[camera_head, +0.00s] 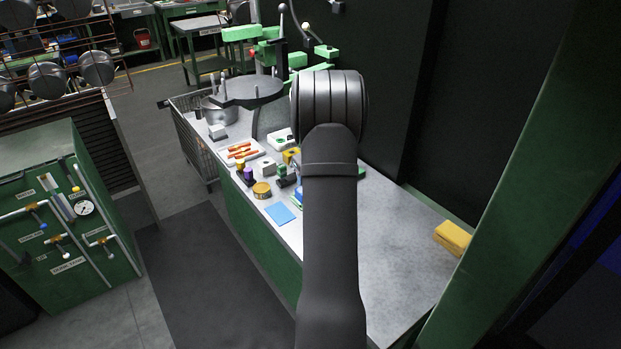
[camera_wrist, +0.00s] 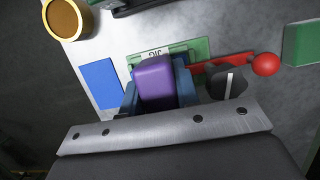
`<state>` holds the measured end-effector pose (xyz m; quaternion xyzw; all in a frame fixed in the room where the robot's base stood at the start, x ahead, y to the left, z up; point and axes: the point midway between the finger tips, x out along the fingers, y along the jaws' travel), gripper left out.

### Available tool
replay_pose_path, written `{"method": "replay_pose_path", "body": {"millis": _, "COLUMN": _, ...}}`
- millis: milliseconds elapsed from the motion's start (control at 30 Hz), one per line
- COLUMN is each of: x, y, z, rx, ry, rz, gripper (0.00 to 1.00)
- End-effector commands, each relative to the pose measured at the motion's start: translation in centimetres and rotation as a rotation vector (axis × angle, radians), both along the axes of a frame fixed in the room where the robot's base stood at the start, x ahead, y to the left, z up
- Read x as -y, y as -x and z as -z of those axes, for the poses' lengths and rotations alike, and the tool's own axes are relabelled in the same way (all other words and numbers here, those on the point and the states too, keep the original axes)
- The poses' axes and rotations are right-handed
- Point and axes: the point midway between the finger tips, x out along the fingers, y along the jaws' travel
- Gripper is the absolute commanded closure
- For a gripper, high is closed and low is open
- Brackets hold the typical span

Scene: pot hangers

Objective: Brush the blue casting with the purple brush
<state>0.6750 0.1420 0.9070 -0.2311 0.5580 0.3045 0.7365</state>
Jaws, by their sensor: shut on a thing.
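In the wrist view a purple block (camera_wrist: 155,80), which I take for the purple brush, sits between the two blue-grey fingers of my gripper (camera_wrist: 157,88). My gripper is shut on it. Its lower end and any bristles are hidden. It is over or close to a green plate marked JIG (camera_wrist: 198,50); I cannot tell whether it touches anything. In the head view my arm covers the gripper. A bit of blue (camera_head: 298,194) shows beside the arm, and I cannot tell whether it is the blue casting. A small purple piece (camera_head: 248,173) stands on the bench further left.
A flat blue square (camera_head: 280,213) and a round yellow tin (camera_head: 262,190) lie near the bench's front edge. A red ball-ended lever (camera_wrist: 265,64) and dark knob (camera_wrist: 228,84) are right of the gripper. Yellow blocks (camera_head: 453,237) lie at right; the bench (camera_head: 405,260) between is clear.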

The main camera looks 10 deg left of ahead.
Motion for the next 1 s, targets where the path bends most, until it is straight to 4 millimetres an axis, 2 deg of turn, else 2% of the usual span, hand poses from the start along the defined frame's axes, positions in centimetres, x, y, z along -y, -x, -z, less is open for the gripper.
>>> {"method": "replay_pose_path", "body": {"millis": 167, "x": -1.2, "y": -1.1, "z": 0.1, "rx": -0.001, "ry": 0.000, "rz": -0.001, "gripper": 0.92}}
{"method": "replay_pose_path", "body": {"millis": 700, "x": 2.1, "y": 2.2, "z": 0.1, "rx": -0.002, "ry": 0.001, "rz": 0.000, "gripper": 0.92}}
{"method": "replay_pose_path", "body": {"millis": 1000, "x": 0.0, "y": 0.0, "z": 0.1, "rx": -0.001, "ry": 0.000, "rz": -0.001, "gripper": 0.92}}
